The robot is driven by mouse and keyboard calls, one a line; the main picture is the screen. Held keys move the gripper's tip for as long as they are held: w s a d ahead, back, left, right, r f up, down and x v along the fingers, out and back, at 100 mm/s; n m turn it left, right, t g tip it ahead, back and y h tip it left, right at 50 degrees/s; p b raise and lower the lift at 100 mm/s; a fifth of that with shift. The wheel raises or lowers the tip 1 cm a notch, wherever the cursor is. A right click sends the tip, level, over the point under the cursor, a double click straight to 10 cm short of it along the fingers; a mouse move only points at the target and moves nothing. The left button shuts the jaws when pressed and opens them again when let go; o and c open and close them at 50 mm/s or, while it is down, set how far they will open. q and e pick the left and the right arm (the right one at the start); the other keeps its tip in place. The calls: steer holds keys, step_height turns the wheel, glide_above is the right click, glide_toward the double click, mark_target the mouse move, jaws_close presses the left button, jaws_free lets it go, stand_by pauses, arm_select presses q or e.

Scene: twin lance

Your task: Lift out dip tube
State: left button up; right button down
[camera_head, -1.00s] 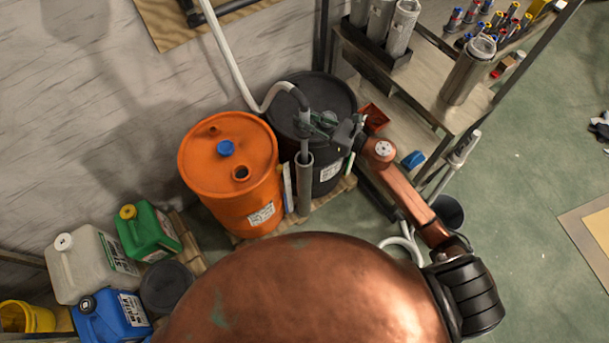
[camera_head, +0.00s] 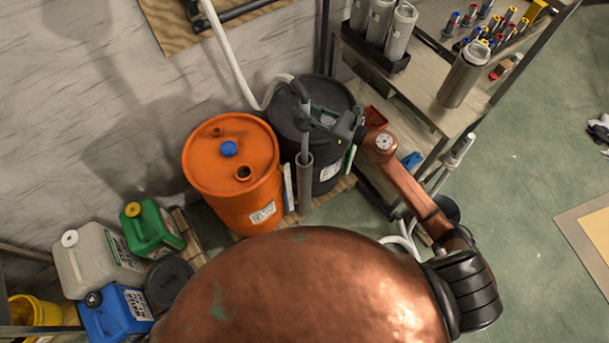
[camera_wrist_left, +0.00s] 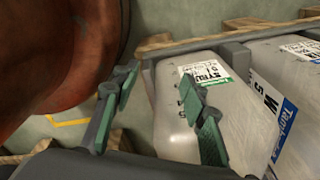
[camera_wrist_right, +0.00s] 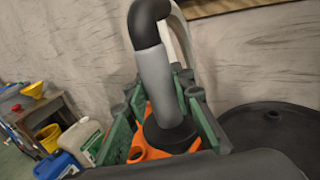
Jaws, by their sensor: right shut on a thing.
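The dip tube is a grey pipe (camera_head: 304,146) with a black elbow at its top and a white hose (camera_head: 236,72) running up from it. It stands upright in front of the black drum (camera_head: 291,119). My right gripper (camera_head: 309,119) is shut on the pipe below the elbow. In the right wrist view its green fingers flank the pipe (camera_wrist_right: 156,82). My left gripper (camera_wrist_left: 165,105) is open and empty, in front of a whitish canister (camera_wrist_left: 185,125).
An orange drum (camera_head: 232,160) with a blue cap stands left of the sleeve. A shelf (camera_head: 430,90) with metal cylinders is at right. Green (camera_head: 152,232) and blue (camera_head: 118,312) canisters stand at lower left. Open floor (camera_head: 540,180) lies at far right.

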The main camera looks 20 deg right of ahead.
mark_target(308, 93)
step_height(308, 93, up, 8)
steer(key=p, duration=0.5)
steer(key=shift+r, duration=0.2)
step_height(308, 93, up, 6)
steer(key=p, duration=0.5)
steer(key=shift+r, duration=0.1)
steer(key=shift+r+p, duration=1.95)
steer(key=shift+r, duration=0.7)
